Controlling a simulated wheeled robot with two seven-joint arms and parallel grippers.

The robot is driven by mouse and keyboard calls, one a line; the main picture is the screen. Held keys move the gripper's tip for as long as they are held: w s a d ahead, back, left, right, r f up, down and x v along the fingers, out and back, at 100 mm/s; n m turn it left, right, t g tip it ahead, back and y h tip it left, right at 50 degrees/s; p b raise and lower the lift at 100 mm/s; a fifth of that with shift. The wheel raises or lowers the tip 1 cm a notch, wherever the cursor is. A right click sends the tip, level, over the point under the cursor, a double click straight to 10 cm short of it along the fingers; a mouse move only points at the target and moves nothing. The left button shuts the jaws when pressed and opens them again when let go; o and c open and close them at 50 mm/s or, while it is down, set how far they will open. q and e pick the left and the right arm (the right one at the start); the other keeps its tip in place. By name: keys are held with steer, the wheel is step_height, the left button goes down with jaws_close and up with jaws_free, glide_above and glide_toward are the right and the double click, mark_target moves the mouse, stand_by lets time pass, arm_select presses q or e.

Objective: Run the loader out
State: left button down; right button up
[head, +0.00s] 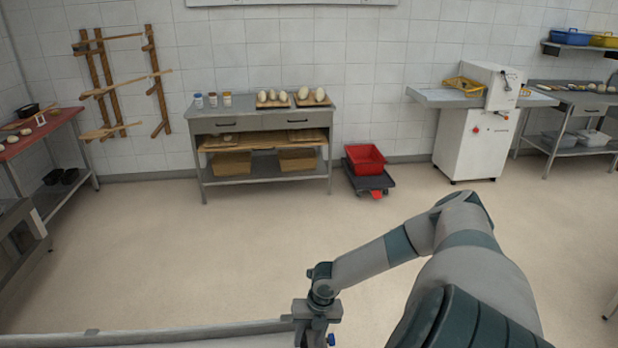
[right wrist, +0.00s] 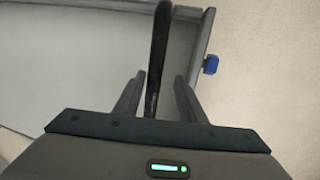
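The loader shows as a pale flat bed with a grey metal frame (head: 180,331) along the bottom edge of the head view. Its bed also fills the upper left of the right wrist view (right wrist: 70,62). A black bar handle (right wrist: 159,45) runs down between the fingers of my right gripper (right wrist: 160,82). The fingers are apart, with a visible gap on each side of the bar. In the head view my right gripper (head: 317,305) is low at the loader's frame corner, its fingertips hard to make out. My left gripper is not in view.
Open floor (head: 210,250) lies beyond the loader. A steel table (head: 262,117) with dough pieces stands at the wall, beside a red crate (head: 365,159) on a low dark cart. A white machine (head: 468,145) stands right. A blue knob (right wrist: 211,64) sits on the frame.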

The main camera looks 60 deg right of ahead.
steer(key=shift+w+a, duration=0.1)
steer(key=shift+r, duration=0.8)
step_height(320, 180, up, 16)
steer(key=s+d+b, duration=0.2)
steer(key=b, duration=0.1)
steer(key=shift+s+d+f+b, duration=0.2)
steer(key=shift+s+f+b, duration=0.1)
steer(key=shift+s, duration=0.1)
steer(key=shift+d+r, duration=0.1)
steer(key=shift+d, duration=0.05)
